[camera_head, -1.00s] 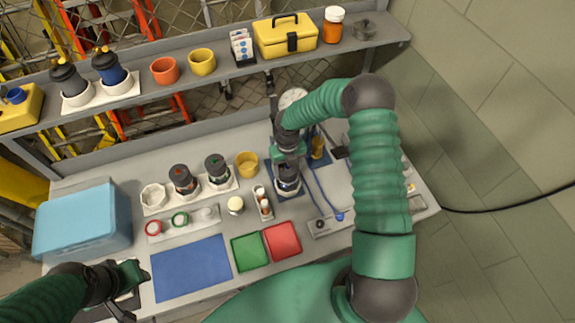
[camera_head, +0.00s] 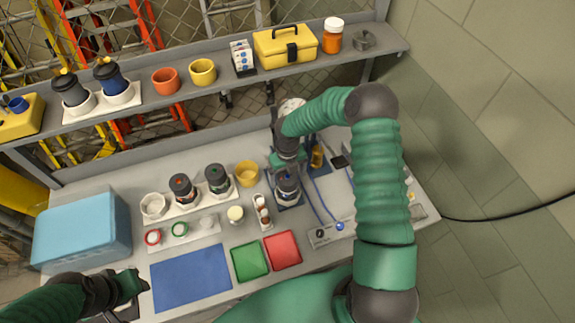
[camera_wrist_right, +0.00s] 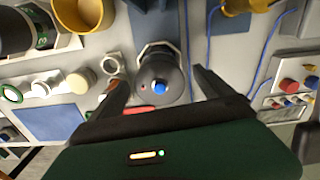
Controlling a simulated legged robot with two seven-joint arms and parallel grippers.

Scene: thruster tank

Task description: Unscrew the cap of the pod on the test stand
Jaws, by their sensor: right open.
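The pod (camera_head: 288,190) stands upright on a blue mat on the right half of the bench. In the right wrist view its round dark grey cap (camera_wrist_right: 160,72) shows from above, with a blue centre. My right gripper (camera_head: 287,170) hangs just above the pod in the head view. In the right wrist view its two dark fingers (camera_wrist_right: 163,88) are spread wide to the left and right of the cap, with gaps on both sides. It holds nothing. My left gripper (camera_head: 132,292) is low at the front left, away from the pod; its fingers do not show clearly.
Two dark pods (camera_head: 200,183) stand in a white rack left of the test stand, with a yellow cup (camera_head: 247,173) between. A blue hose (camera_head: 318,200) runs close on the right. A blue mat (camera_head: 190,278) and green and red trays (camera_head: 283,250) lie in front.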

